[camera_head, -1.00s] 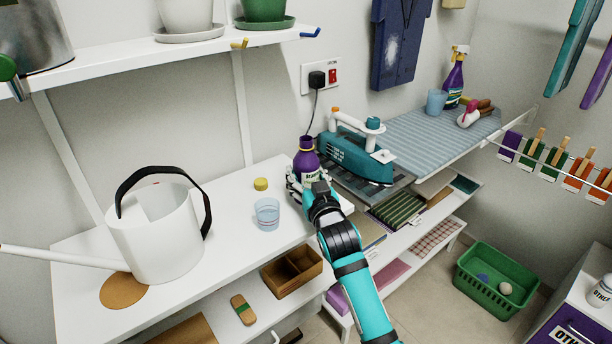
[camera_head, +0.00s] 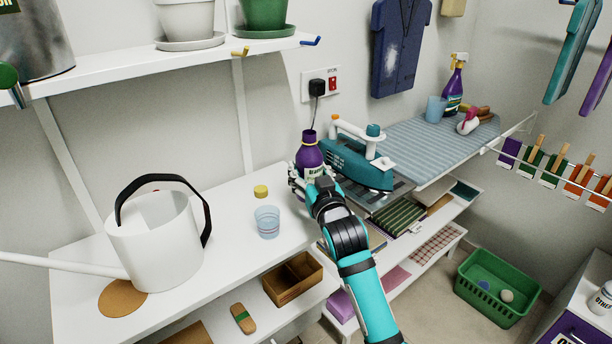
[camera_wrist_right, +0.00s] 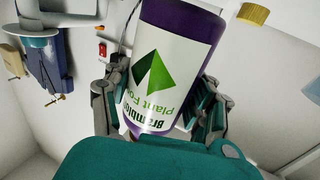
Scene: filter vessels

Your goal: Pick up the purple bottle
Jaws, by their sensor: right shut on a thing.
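The purple bottle (camera_head: 308,152) with a white and green label is upright in the head view, at the right end of the white table. My right gripper (camera_head: 308,184) is shut on its lower part. The bottle appears a little above the tabletop, though its base is hidden by the gripper. In the right wrist view the bottle (camera_wrist_right: 165,62) sits between the fingers (camera_wrist_right: 160,110), its label upside down in the picture. My left gripper is not in view.
On the white table (camera_head: 215,275) stand a clear cup (camera_head: 267,222), a yellow cap (camera_head: 261,191) and a white watering can (camera_head: 158,240). A teal iron (camera_head: 355,165) is close to the right of the bottle. A shelf (camera_head: 180,55) with pots runs above.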

